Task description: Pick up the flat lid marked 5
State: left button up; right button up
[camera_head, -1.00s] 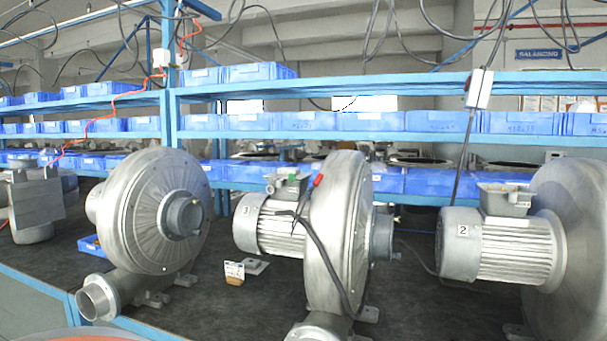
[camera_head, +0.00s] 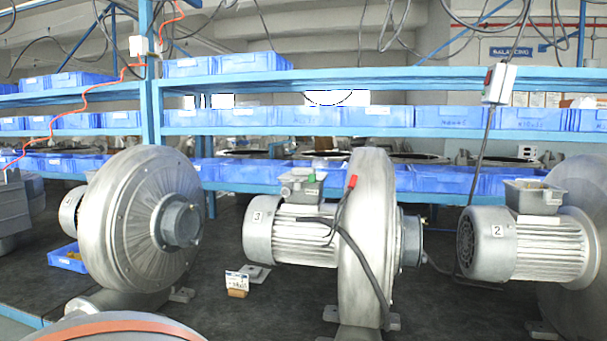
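A small flat pale piece (camera_head: 255,273) lies on the dark bench top, left of the middle blower and behind a small card on a tan block. It may be the flat lid, but its marking is too small to read. The card (camera_head: 237,279) stands in front of it and hides part of it. No lid with a readable 5 shows. Neither of my grippers is in view.
The middle blower (camera_head: 366,235) has a motor marked 3, and the right motor (camera_head: 520,245) is marked 2. Another blower (camera_head: 140,220) stands at left. A blue tray (camera_head: 68,260) lies behind it. Bare bench (camera_head: 270,315) shows in front. Blue shelves with bins run behind.

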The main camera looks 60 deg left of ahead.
aim_at(302, 173)
jog(key=k+j, duration=0.15)
jog(key=j, duration=0.2)
jog(key=k+j, duration=0.1)
jog(key=j, duration=0.3)
jog(key=k+j+z, duration=0.1)
jog(key=j, duration=0.25)
jog(key=k+j, duration=0.2)
jog(key=j, duration=0.15)
jog(key=k+j, duration=0.15)
jog(key=j, duration=0.25)
jog(key=z, duration=0.05)
